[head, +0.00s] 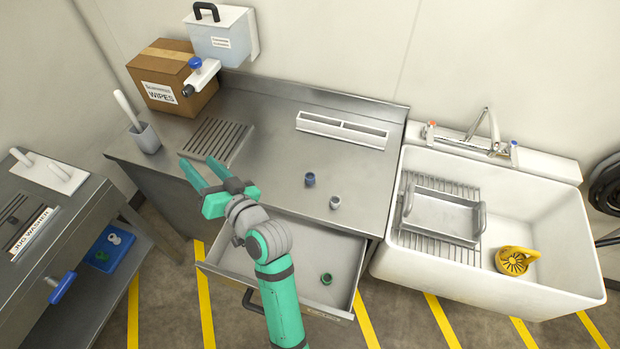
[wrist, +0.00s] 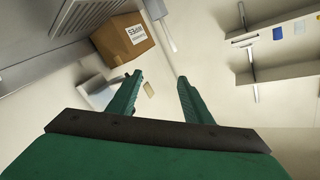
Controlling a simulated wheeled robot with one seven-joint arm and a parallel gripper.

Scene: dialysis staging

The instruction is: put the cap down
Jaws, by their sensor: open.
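My gripper (head: 200,164) is open and empty, raised over the left part of the steel counter. In the wrist view its two green fingers (wrist: 160,79) stand apart with nothing between them. A small blue cap (head: 310,179) and a small grey-white cap (head: 335,202) stand on the counter near its front edge, right of my gripper. A small green cap (head: 326,278) lies in the open drawer (head: 235,264) below the counter. No cap touches my gripper. I cannot tell which cap the task means.
A drain grate (head: 216,139), a white divided tray (head: 342,130) and a wipes box (head: 172,78) are on the counter (head: 275,145). A white sink (head: 545,215) with a rack stands right. A side cart (head: 85,215) is left. The counter's middle is clear.

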